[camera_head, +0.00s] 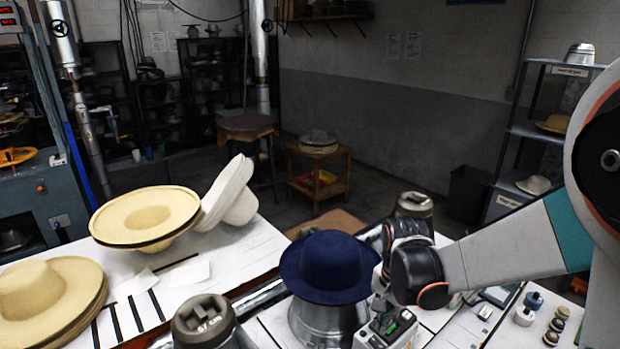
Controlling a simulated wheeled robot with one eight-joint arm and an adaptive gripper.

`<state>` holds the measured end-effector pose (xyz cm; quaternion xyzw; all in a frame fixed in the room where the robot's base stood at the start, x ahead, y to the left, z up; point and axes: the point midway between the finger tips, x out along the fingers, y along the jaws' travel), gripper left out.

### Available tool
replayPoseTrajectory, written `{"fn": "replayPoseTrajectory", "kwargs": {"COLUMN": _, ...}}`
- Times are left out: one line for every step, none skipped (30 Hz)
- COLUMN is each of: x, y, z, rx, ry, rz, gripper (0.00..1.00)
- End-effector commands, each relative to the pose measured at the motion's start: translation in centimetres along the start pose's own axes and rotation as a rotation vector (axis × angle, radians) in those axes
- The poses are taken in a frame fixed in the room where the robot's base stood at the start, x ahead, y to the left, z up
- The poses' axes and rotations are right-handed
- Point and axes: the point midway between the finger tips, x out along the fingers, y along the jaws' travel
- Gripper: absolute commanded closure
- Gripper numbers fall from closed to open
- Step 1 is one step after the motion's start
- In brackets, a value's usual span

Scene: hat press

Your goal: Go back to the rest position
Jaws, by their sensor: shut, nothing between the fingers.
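A dark blue felt hat (328,262) sits brim down on a shiny metal hat form (325,322) at the lower middle. My gripper (380,303) is just to the right of the hat, low, near its brim and the side of the metal form. It is shut with nothing in it. My arm reaches in from the right edge, and its wrist hides part of the bench behind it. I cannot tell whether the fingers touch the brim or the form.
Straw hats (52,300) and pale hats (230,193) lie on the left white table (190,300). A metal block marked with a size (205,322) stands left of the form, another (413,205) behind. Small knobs (523,316) lie right.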

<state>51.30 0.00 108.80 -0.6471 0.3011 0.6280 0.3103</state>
Motion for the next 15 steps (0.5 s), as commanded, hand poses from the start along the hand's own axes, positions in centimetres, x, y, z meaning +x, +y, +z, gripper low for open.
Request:
{"fn": "replayPoseTrajectory", "kwargs": {"x": -0.3, "y": 0.4, "z": 0.3, "rx": -0.024, "ry": 0.011, "rz": -0.013, "gripper": 1.0}}
{"fn": "replayPoseTrajectory", "kwargs": {"x": -0.7, "y": 0.5, "z": 0.4, "rx": -0.042, "ry": 0.018, "rz": -0.022, "gripper": 1.0}}
{"fn": "replayPoseTrajectory", "kwargs": {"x": -1.1, "y": 0.8, "z": 0.6, "rx": -0.069, "ry": 0.031, "rz": -0.036, "gripper": 1.0}}
{"fn": "replayPoseTrajectory", "kwargs": {"x": -1.5, "y": 1.0, "z": 0.8, "rx": -0.089, "ry": 0.039, "rz": -0.045, "gripper": 1.0}}
{"fn": "replayPoseTrajectory", "kwargs": {"x": -1.8, "y": 1.1, "z": 0.9, "rx": -0.11, "ry": 0.05, "rz": -0.055, "gripper": 1.0}}
{"fn": "replayPoseTrajectory", "kwargs": {"x": -2.3, "y": 1.4, "z": 1.2, "rx": -0.137, "ry": 0.062, "rz": -0.067, "gripper": 1.0}}
{"fn": "replayPoseTrajectory", "kwargs": {"x": -2.6, "y": 1.6, "z": 1.3, "rx": -0.158, "ry": 0.073, "rz": -0.077, "gripper": 1.0}}
{"fn": "replayPoseTrajectory", "kwargs": {"x": -2.9, "y": 1.9, "z": 1.5, "rx": -0.178, "ry": 0.082, "rz": -0.086, "gripper": 1.0}}
{"fn": "replayPoseTrajectory", "kwargs": {"x": -3.3, "y": 2.1, "z": 1.7, "rx": -0.205, "ry": 0.097, "rz": -0.098, "gripper": 1.0}}
{"fn": "replayPoseTrajectory", "kwargs": {"x": -3.6, "y": 2.4, "z": 1.9, "rx": -0.226, "ry": 0.107, "rz": -0.106, "gripper": 1.0}}
{"fn": "replayPoseTrajectory", "kwargs": {"x": -3.9, "y": 2.6, "z": 2.1, "rx": -0.246, "ry": 0.118, "rz": -0.114, "gripper": 1.0}}
{"fn": "replayPoseTrajectory", "kwargs": {"x": -4.2, "y": 3.0, "z": 2.4, "rx": -0.273, "ry": 0.132, "rz": -0.125, "gripper": 1.0}}
{"fn": "replayPoseTrajectory", "kwargs": {"x": -4.4, "y": 3.2, "z": 2.5, "rx": -0.293, "ry": 0.144, "rz": -0.133, "gripper": 1.0}}
{"fn": "replayPoseTrajectory", "kwargs": {"x": -4.6, "y": 3.4, "z": 2.8, "rx": -0.314, "ry": 0.155, "rz": -0.141, "gripper": 1.0}}
{"fn": "replayPoseTrajectory", "kwargs": {"x": -4.9, "y": 3.8, "z": 3.0, "rx": -0.34, "ry": 0.171, "rz": -0.151, "gripper": 1.0}}
